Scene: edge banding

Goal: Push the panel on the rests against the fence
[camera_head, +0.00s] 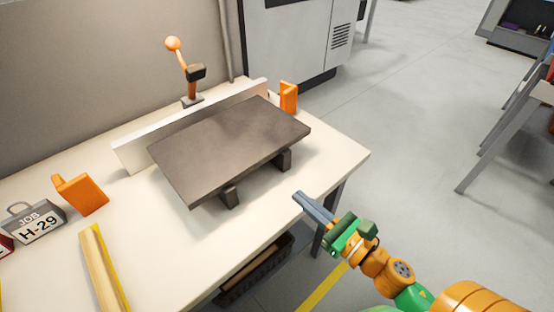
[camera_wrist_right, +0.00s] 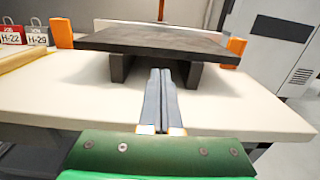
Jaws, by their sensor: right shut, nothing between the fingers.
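A dark brown panel (camera_head: 230,146) lies flat on two dark rests (camera_head: 229,197) on the light table. It also shows in the right wrist view (camera_wrist_right: 155,42). The white fence (camera_head: 190,125) runs along the panel's far long side. In the head view the panel's far edge is close to the fence; I cannot tell whether they touch. My right gripper (camera_head: 300,197) is shut and empty at the table's front edge, in front of the panel and apart from it. In the right wrist view its fingers (camera_wrist_right: 161,75) point at the space between the rests. My left gripper is not in view.
Orange blocks (camera_head: 82,195) (camera_head: 289,98) stand near the fence ends. An orange-knobbed clamp (camera_head: 190,75) stands behind the fence. A job tag weight H-29 (camera_head: 38,222) and a wooden strip (camera_head: 102,268) lie at left. A dark crate (camera_head: 255,270) sits below the table.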

